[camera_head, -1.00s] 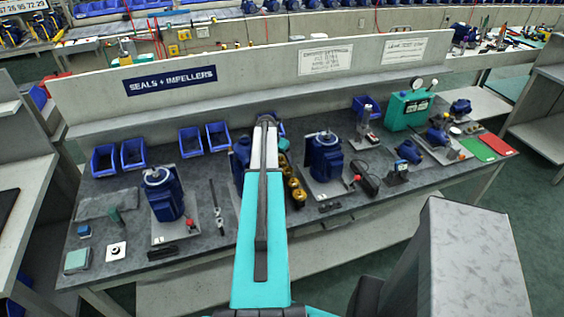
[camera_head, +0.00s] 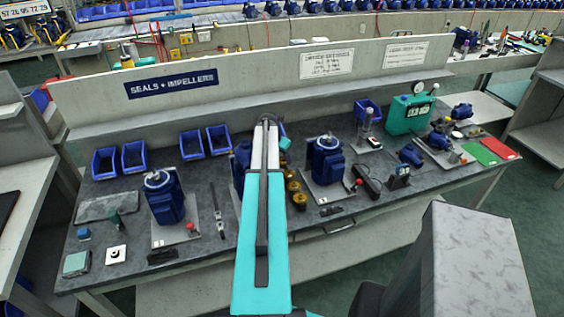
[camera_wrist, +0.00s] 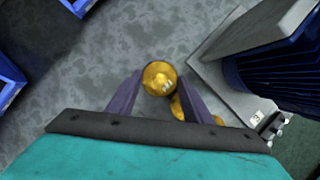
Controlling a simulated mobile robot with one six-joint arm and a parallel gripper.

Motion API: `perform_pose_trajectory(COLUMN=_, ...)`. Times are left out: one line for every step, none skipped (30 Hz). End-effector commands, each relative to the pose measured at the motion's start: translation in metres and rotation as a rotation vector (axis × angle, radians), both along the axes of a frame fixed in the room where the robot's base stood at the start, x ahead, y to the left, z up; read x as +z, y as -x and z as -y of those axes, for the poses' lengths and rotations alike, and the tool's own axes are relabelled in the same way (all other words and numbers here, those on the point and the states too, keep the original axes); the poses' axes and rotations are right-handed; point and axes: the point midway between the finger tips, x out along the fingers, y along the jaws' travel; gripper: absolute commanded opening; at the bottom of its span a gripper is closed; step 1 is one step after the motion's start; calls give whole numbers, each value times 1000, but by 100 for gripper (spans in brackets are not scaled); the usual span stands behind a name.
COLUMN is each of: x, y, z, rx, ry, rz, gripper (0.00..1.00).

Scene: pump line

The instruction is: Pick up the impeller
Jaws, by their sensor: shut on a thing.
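A round brass-coloured impeller (camera_wrist: 159,77) is between the fingertips of my gripper (camera_wrist: 161,84) in the wrist view. The gripper is shut on it, with one dark finger at each side. More brass impellers (camera_wrist: 178,108) lie below, partly hidden by the right finger. In the head view, a short row of brass impellers (camera_head: 299,200) stands on the grey bench just right of my arm. My arm hides the gripper and the held impeller in that view.
A blue pump (camera_head: 327,158) on a pale plate stands close to the right of the row. Another blue pump (camera_head: 163,198) stands left. Blue bins (camera_head: 191,143) line the back of the bench (camera_head: 200,262). Bare bench top lies left of the gripper in the wrist view.

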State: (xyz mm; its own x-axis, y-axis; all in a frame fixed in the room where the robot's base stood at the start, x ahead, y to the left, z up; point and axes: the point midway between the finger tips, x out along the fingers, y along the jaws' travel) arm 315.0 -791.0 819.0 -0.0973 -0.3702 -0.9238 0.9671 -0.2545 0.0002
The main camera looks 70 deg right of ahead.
Motion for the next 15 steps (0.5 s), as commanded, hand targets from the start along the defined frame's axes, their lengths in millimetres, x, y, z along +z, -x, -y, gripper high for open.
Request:
perform_pose_trajectory(x=5, y=0, z=0, rx=0, ry=2, rz=0, gripper=23)
perform_pose_trajectory(x=9, y=0, z=0, rx=0, ry=2, rz=0, gripper=23)
perform_pose_trajectory(x=14, y=0, z=0, rx=0, ry=2, rz=0, gripper=23)
perform_pose_trajectory(x=17, y=0, z=0, rx=0, ry=2, rz=0, gripper=23)
perform_pose_trajectory(x=21, y=0, z=0, rx=0, ry=2, rz=0, gripper=23)
perform_pose_trajectory(x=27, y=0, z=0, rx=0, ry=2, rz=0, gripper=23)
perform_pose_trajectory(x=31, y=0, z=0, rx=0, ry=2, rz=0, gripper=23)
perform_pose_trajectory(x=35, y=0, z=0, rx=1, ry=2, rz=1, gripper=23)
perform_pose_trajectory(x=40, y=0, z=0, rx=0, ry=2, rz=0, gripper=23)
perform_pose_trajectory(x=44, y=0, z=0, rx=0, ry=2, rz=0, gripper=23)
perform_pose_trajectory(x=48, y=0, z=0, rx=-1, ry=2, rz=1, gripper=23)
perform_pose_trajectory(x=53, y=0, z=0, rx=-1, ry=2, rz=1, gripper=23)
perform_pose_trajectory(x=56, y=0, z=0, rx=-1, ry=2, rz=1, gripper=23)
perform_pose_trajectory(x=59, y=0, z=0, rx=-1, ry=1, rz=1, gripper=23)
perform_pose_trajectory(x=63, y=0, z=0, rx=-1, ry=1, rz=1, gripper=23)
